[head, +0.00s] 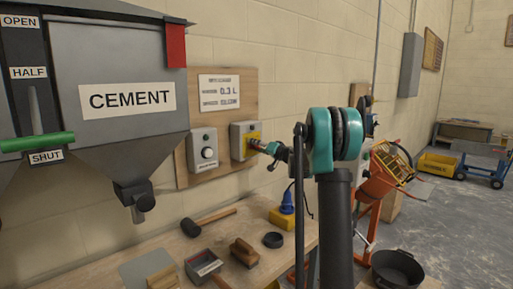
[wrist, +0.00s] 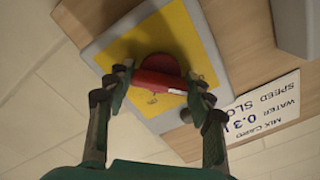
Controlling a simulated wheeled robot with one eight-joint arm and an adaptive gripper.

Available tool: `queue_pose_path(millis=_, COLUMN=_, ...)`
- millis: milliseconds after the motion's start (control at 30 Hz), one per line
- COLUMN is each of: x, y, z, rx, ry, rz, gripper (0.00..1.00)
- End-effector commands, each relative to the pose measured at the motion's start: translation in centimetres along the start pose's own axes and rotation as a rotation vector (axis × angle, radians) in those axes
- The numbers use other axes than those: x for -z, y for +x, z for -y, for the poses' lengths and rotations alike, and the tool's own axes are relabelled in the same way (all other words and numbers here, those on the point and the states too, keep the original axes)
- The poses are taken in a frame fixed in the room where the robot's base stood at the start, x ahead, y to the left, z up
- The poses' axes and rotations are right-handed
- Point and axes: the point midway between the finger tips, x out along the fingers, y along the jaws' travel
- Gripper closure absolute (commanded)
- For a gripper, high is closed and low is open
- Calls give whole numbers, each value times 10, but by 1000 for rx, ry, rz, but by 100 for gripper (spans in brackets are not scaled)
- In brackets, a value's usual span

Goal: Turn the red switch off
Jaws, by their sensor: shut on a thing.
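The red switch (wrist: 158,77) is a red knob with a pale bar on its edge, on a yellow plate (wrist: 183,37) of a grey box. My gripper (wrist: 160,88) has its green fingers on both sides of the red switch and is shut on it in the wrist view. In the head view my gripper (head: 262,147) reaches the grey box (head: 238,130) with the yellow plate on the wooden wall board (head: 220,92). The red switch is hidden there by my gripper. I cannot read the switch's marks.
A second grey box (head: 203,150) with a round knob sits left of the switch box. A cement hopper (head: 120,75) hangs further left. Below is a bench with a mallet (head: 208,222), a brush (head: 244,252) and other tools. An orange mixer (head: 385,175) stands right.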

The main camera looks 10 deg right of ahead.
Motion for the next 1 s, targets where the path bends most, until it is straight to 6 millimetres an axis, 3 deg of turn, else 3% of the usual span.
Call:
queue_pose_path(millis=100, x=-1, y=0, z=0, rx=-1, ry=-2, rz=2, gripper=76)
queue_pose_path(millis=133, x=-1, y=0, z=0, rx=-1, ry=-2, rz=2, gripper=44)
queue_pose_path(millis=267, x=-1, y=0, z=0, rx=-1, ry=-1, rz=1, gripper=28)
queue_pose_path(millis=667, x=0, y=-5, z=0, rx=-1, ry=0, rz=0, gripper=26)
queue_pose_path(millis=767, x=0, y=-16, z=0, rx=-1, ry=0, rz=-1, gripper=26)
queue_pose_path(millis=1000, x=1, y=-64, z=-1, rx=-3, ry=0, rz=-2, gripper=26)
